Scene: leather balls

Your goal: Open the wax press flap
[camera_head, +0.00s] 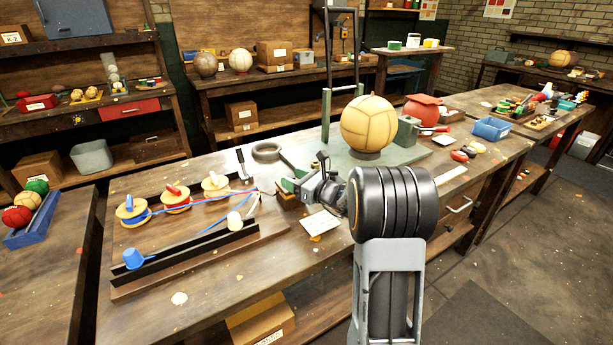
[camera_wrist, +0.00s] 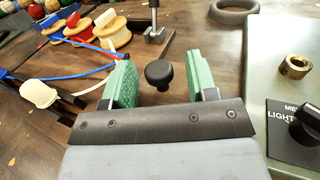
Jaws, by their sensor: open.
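My gripper (camera_wrist: 172,82) is open, with its green-padded fingers spread apart. A round black knob (camera_wrist: 159,74) on a short stem shows between the fingers in the wrist view, and I see no finger touching it. In the head view my gripper (camera_head: 308,184) is over the workbench, left of the green base under the big tan ball. A green panel (camera_wrist: 265,75) with a brass ring (camera_wrist: 295,67) and a black dial (camera_wrist: 308,125) is at the right of the wrist view. I cannot tell which part is the flap; my arm may hide some of it.
The workbench (camera_head: 200,270) holds a board with thread spools (camera_head: 175,199) at left. A tan ball (camera_head: 369,124) sits on the green base beside a tall dark frame (camera_head: 327,60). A dark ring (camera_head: 266,152) lies behind my gripper.

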